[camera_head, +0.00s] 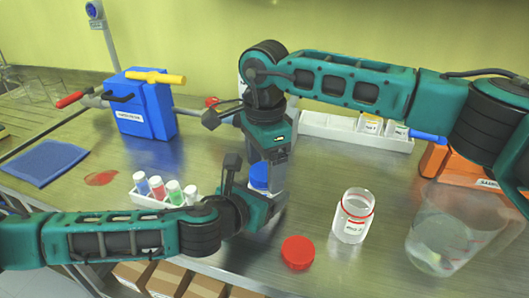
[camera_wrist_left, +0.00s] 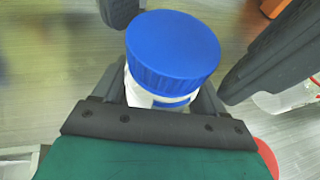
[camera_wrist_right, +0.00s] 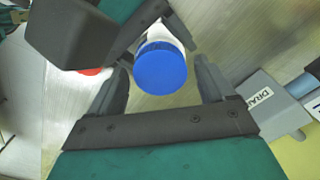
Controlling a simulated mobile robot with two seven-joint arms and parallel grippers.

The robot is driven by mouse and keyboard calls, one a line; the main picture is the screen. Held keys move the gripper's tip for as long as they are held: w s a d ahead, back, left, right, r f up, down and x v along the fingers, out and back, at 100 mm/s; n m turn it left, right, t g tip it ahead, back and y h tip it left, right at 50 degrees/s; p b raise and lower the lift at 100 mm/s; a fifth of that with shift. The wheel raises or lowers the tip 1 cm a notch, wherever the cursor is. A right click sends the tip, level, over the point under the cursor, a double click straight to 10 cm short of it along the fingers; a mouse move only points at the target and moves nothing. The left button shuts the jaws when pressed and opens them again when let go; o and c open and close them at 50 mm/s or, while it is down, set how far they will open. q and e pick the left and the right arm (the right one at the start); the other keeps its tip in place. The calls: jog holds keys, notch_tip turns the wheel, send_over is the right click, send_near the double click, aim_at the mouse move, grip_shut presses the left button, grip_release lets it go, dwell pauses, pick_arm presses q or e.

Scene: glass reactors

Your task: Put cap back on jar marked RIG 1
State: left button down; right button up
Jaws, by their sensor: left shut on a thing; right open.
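A white jar with a blue cap (camera_head: 259,177) stands between my two grippers in the head view. The cap also fills the middle of the left wrist view (camera_wrist_left: 174,48), on top of the jar. My left gripper (camera_wrist_left: 165,95) is shut on the jar's body below the cap. My right gripper (camera_head: 266,160) comes down from above, open, with the blue cap (camera_wrist_right: 160,68) between its spread fingers in the right wrist view. A clear open jar (camera_head: 352,219) with a red ring stands to the right; its label is too small to read. A red cap (camera_head: 298,252) lies on the bench before it.
A rack of coloured vials (camera_head: 165,192) stands left of the grippers. A large clear beaker (camera_head: 450,235) stands at right, near orange boxes (camera_head: 435,160). A white tray (camera_head: 328,128) and a blue box (camera_head: 147,108) are farther back.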

jog(key=c, duration=1.1)
jog(key=shift+o, duration=0.2)
jog(key=m, duration=0.3)
jog(key=o, duration=1.2)
jog(key=shift+c, duration=0.2)
jog(key=shift+r, duration=2.25)
